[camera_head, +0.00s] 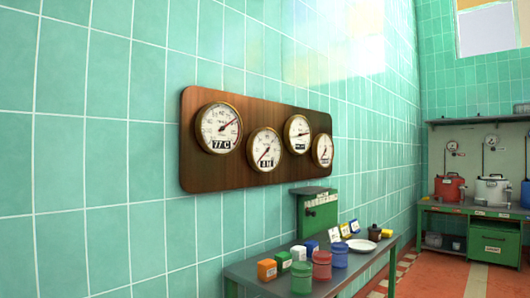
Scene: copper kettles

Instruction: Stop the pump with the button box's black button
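I cannot pick out a button box or a black button for certain. A green box (319,212) with small lettering on its front stands against the tiled wall at the back of the grey table; I see no clear button on it. No pump can be made out. Neither of my grippers is in view.
A wooden gauge board (255,97) with several dials hangs on the wall. The grey table (243,271) holds coloured jars, small boxes and a white plate (361,245). A red kettle (449,188) and pale kettle (492,191) stand on a green bench (494,242). Floor (430,277) shows at right.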

